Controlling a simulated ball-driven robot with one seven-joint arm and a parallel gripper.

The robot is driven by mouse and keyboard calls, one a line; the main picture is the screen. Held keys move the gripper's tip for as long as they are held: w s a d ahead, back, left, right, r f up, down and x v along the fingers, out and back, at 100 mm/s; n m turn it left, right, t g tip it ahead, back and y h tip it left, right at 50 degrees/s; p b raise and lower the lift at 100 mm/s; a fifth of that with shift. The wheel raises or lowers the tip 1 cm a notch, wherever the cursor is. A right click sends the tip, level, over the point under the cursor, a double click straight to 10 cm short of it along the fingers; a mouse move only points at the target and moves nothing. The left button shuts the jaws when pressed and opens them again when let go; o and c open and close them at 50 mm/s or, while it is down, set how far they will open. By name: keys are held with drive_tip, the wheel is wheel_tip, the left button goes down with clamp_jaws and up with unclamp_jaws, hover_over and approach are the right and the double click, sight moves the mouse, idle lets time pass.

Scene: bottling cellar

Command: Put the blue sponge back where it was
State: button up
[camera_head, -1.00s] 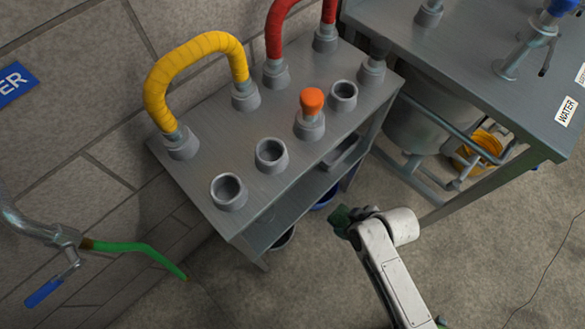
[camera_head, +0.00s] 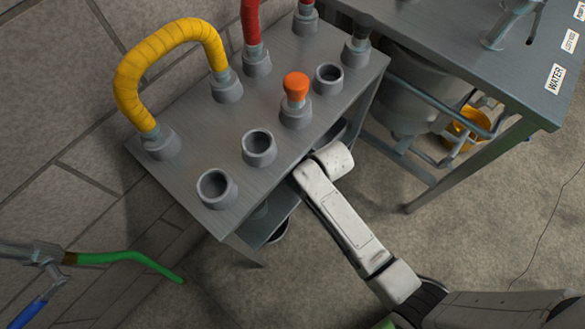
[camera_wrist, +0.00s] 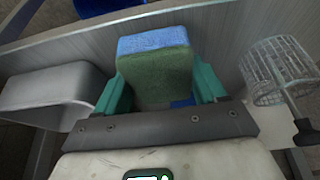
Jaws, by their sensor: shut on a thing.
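The blue sponge (camera_wrist: 152,42) shows in the wrist view, with a blue edge and a green face. My gripper (camera_wrist: 162,84) is shut on it, one teal finger on each side. The sponge is over the grey lower shelf (camera_wrist: 216,34) of the metal bench; I cannot tell whether it touches the shelf. In the head view the sponge and my gripper are hidden under the bench top (camera_head: 205,135), and only my pale arm shows, reaching in at the front edge.
In the wrist view a grey tray (camera_wrist: 55,88) stands left of the sponge and a wire basket (camera_wrist: 278,72) right of it. The bench top holds several grey sockets, an orange plug (camera_head: 296,84) and a yellow hose (camera_head: 165,45). A second bench (camera_head: 460,60) stands at the right.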

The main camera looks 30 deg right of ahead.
sight(294, 169)
drive_tip(key=w, duration=0.1)
drive_tip(key=w+a, duration=0.1)
drive_tip(key=w, duration=0.1)
drive_tip(key=shift+b, duration=0.3)
drive_tip(key=shift+f, duration=0.75)
drive_tip(key=shift+b, duration=0.3)
drive_tip(key=o, duration=1)
drive_tip(key=shift+f, duration=0.1)
